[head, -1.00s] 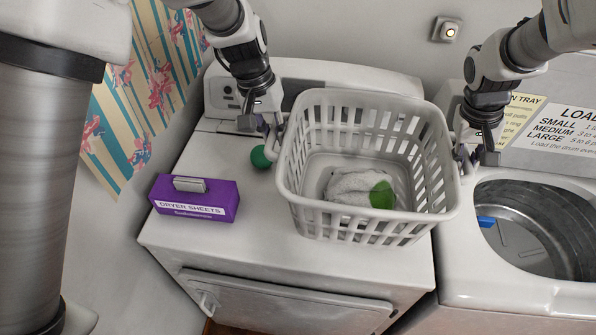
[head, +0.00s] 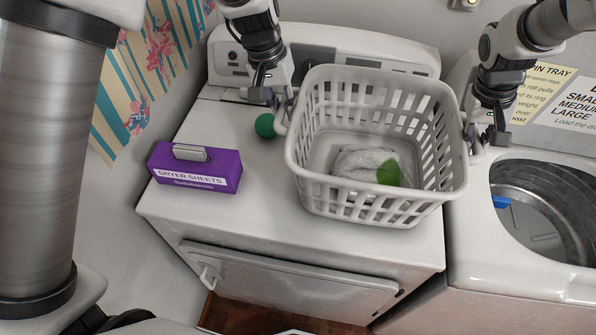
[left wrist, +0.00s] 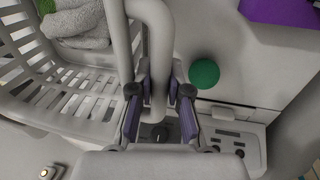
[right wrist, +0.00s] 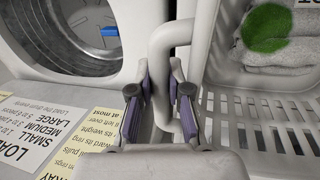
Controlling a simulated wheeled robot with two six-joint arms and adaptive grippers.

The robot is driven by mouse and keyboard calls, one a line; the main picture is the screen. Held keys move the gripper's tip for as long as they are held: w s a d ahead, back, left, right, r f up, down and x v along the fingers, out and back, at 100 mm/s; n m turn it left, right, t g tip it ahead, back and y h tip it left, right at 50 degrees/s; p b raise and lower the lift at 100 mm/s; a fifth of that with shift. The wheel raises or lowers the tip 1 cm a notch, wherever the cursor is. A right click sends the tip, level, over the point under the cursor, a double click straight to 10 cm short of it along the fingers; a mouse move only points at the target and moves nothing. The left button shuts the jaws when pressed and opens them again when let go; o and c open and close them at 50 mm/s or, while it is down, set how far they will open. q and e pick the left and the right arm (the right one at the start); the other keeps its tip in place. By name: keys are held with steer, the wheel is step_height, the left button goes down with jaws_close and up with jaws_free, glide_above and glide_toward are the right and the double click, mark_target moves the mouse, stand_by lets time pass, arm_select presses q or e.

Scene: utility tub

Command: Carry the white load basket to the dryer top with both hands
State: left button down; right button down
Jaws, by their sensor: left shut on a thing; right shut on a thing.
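The white load basket (head: 300,172) is over the dryer top (head: 250,215), upright and roughly level. It holds a grey-white cloth (head: 355,165) and a green item (head: 389,173). I cannot tell whether its base touches the dryer. My left gripper (head: 280,100) is shut on the basket's left handle, which shows between the fingers in the left wrist view (left wrist: 158,60). My right gripper (head: 478,135) is shut on the right handle, which shows in the right wrist view (right wrist: 165,45).
A purple dryer sheets box (head: 195,168) stands on the dryer's left side. A green ball (head: 265,125) lies just left of the basket. The control panel (head: 235,65) rises behind. The open washer drum (head: 540,205), with a blue item inside, is to the right.

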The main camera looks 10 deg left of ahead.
arm_select(q)
steer(key=shift+f+b, duration=0.35)
steer(key=shift+f, duration=0.25)
arm_select(e)
steer(key=shift+s+f, duration=0.1)
steer(key=shift+f, duration=0.5)
arm_select(q)
steer(key=c, duration=1.5)
jaws_free()
steer(key=shift+s, duration=0.15)
arm_select(e)
steer(key=c, duration=1.5)
jaws_free()
arm_select(q)
steer(key=o, duration=0.4)
arm_select(e)
steer(key=o, duration=0.4)
steer(key=shift+r, duration=0.1)
arm_select(q)
steer(key=shift+r, duration=0.1)
